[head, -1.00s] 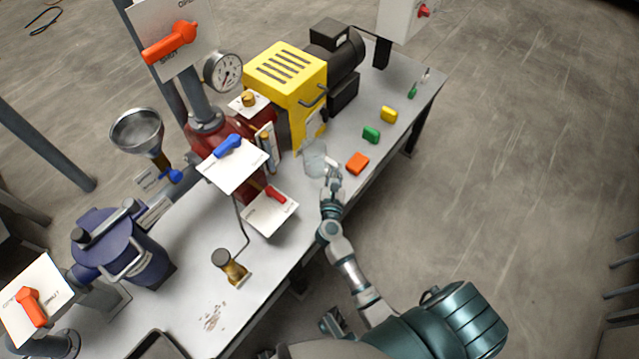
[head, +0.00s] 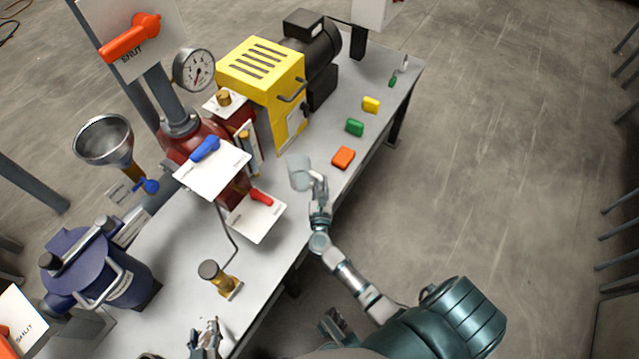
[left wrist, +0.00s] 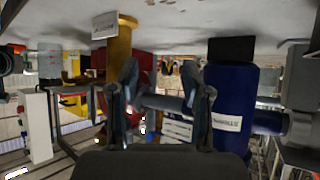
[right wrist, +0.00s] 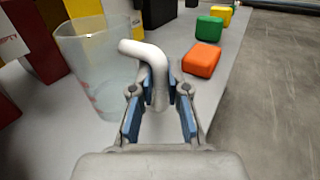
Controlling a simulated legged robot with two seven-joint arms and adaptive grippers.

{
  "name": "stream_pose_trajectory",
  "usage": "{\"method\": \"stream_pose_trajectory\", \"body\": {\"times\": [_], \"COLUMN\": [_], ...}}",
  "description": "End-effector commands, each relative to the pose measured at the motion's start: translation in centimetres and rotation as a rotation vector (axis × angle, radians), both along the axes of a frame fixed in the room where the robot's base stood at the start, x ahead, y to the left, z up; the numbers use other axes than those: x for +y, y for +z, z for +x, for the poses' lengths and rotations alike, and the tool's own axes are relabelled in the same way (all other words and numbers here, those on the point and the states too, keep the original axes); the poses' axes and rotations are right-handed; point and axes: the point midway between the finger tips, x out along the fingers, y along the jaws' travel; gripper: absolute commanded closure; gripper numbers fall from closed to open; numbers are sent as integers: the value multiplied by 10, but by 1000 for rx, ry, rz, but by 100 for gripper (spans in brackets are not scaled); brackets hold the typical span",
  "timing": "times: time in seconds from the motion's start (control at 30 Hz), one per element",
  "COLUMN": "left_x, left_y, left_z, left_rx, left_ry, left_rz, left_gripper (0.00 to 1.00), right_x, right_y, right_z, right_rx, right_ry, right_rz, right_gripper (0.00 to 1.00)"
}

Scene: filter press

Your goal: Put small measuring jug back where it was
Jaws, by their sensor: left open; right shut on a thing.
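The small measuring jug (head: 299,174) is a clear, frosted cup with a white handle. It is at the table's right edge beside the yellow machine in the head view. In the right wrist view the jug (right wrist: 98,70) looks upright, and its white handle (right wrist: 150,58) runs between my right fingers. My right gripper (head: 319,188) is shut on the handle; it also shows in the right wrist view (right wrist: 158,105). Whether the jug's base touches the table I cannot tell. My left gripper (head: 206,335) is open and empty at the bottom of the head view, and in the left wrist view (left wrist: 160,95).
Orange (head: 343,158), green (head: 354,127) and yellow (head: 371,104) blocks lie along the table's (head: 185,285) right side. The yellow machine (head: 262,75), white plates with levers (head: 212,170), a brass fitting (head: 220,278) and a blue vessel (head: 100,270) stand on it.

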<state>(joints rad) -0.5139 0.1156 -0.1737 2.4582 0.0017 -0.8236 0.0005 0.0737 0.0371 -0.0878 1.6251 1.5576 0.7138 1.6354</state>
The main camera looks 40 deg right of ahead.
Motion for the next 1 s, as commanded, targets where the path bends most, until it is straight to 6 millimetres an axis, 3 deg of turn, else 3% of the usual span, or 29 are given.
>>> {"method": "stream_pose_trajectory", "body": {"times": [0.33,0.37,0.4,0.47,0.83,1.0], "left_x": [-2,-2,-2,-2,-1,1], "left_y": [2,3,3,3,2,-3], "left_z": [4,5,5,5,2,-3], "left_rx": [-24,-28,-27,-26,-5,31], "left_ry": [0,0,0,0,0,1], "left_rz": [-6,-7,-6,-6,-1,9], "left_gripper": [52,52,52,52,52,52], "right_x": [0,0,0,-1,0,18], "right_y": [-2,-2,-2,-2,2,-1], "right_z": [0,0,0,0,0,-26], "right_rx": [0,2,1,1,0,3], "right_ry": [0,0,0,0,0,-1], "right_rz": [1,1,1,1,0,4], "right_gripper": [100,80,70,60,60,60]}}
